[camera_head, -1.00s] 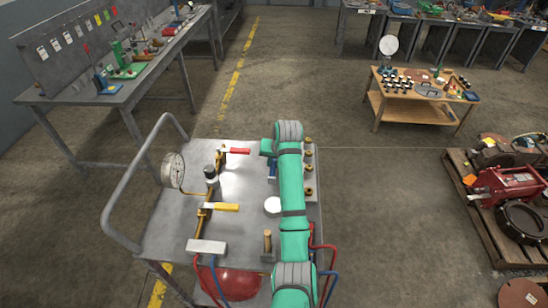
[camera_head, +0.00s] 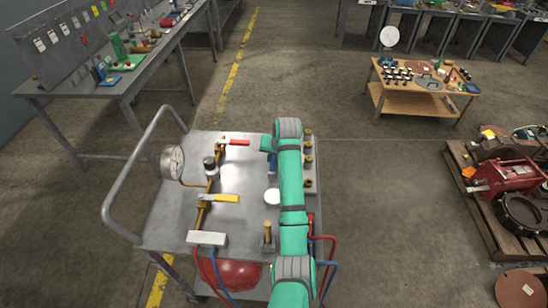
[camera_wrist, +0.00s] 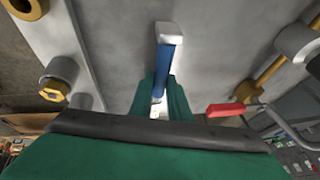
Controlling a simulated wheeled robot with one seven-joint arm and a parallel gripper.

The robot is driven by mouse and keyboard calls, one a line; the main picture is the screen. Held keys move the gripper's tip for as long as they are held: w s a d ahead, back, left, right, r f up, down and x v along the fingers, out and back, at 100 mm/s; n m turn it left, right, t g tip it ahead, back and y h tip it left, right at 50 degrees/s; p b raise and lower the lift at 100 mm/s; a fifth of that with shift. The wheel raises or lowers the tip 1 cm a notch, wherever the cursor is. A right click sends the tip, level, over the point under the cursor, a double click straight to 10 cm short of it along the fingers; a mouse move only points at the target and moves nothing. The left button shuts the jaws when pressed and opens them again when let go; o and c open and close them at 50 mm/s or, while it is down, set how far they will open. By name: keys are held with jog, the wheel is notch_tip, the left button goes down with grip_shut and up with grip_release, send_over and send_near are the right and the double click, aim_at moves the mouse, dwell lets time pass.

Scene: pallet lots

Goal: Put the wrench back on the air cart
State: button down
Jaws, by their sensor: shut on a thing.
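My gripper (camera_wrist: 161,98) is shut on a blue-handled tool with a pale metal end, which I take to be the wrench (camera_wrist: 169,62). In the wrist view it points away from the fingers over the grey cart top. In the head view a bit of its blue handle (camera_head: 272,164) shows just left of my arm, whose links hide the rest. The air cart (camera_head: 238,172) stands in front of me with a grey metal top and a tube handle on its left. I cannot tell whether the wrench touches the top.
On the cart are a round gauge (camera_head: 172,162), a red-handled valve (camera_head: 234,143), a yellow-handled valve (camera_head: 220,198), a white disc (camera_head: 272,196) and brass fittings (camera_head: 309,158) along the right. A pallet (camera_head: 485,210) with red machinery stands at right. Floor between is clear.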

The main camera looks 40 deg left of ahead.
jog(key=shift+w+f, duration=0.1)
jog(key=shift+f, duration=0.1)
jog(key=shift+a+f, duration=0.1)
jog(key=shift+f, duration=0.05)
jog(key=c, duration=1.6)
grip_release()
jog(key=shift+s, duration=0.2)
jog(key=v, duration=1)
jog(key=shift+s+d+r, duration=0.1)
jog(key=shift+d+r, duration=0.15)
jog(key=shift+r, duration=0.1)
